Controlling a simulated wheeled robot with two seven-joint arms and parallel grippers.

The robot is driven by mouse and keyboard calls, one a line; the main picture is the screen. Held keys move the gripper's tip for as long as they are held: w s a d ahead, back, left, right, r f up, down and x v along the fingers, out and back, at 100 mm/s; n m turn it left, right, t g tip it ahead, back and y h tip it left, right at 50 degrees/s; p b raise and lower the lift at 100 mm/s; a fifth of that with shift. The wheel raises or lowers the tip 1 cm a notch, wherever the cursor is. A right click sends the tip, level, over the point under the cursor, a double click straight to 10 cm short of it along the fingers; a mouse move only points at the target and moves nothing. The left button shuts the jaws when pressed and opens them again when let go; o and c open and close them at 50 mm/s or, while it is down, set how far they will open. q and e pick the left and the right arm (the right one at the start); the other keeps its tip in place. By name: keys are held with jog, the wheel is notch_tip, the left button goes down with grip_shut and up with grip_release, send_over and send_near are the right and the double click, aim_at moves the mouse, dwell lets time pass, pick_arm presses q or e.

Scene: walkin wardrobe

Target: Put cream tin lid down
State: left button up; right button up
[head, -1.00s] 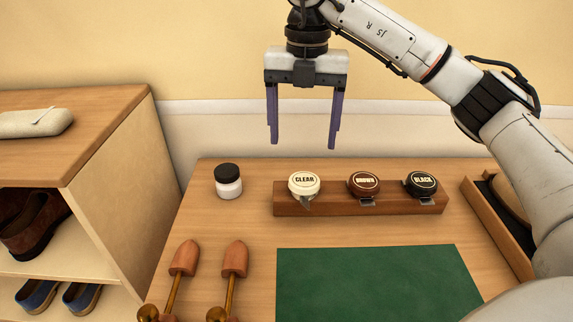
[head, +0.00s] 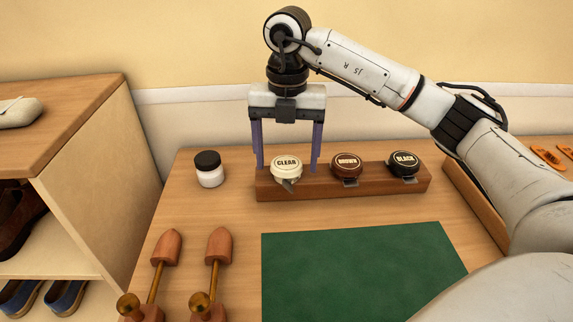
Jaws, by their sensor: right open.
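The tins stand in a row on a wooden rack (head: 328,189). The cream tin (head: 286,172), labelled CLEAR, is at the left end with its cream lid on top. The brown tin (head: 347,166) is in the middle and the black tin (head: 403,164) is at the right. My right gripper (head: 288,168) is open and points down, with one purple finger on each side of the cream tin. I cannot tell whether the fingers touch it. My left gripper is not in view.
A white jar with a black lid (head: 209,169) stands left of the rack. Two wooden shoe trees (head: 217,250) lie at the front left. A green mat (head: 360,272) lies bare in front of the rack. A shelf unit with shoes (head: 75,150) stands at the left.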

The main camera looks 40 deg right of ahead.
jog(key=c, duration=1.2)
jog(key=shift+r, duration=0.1)
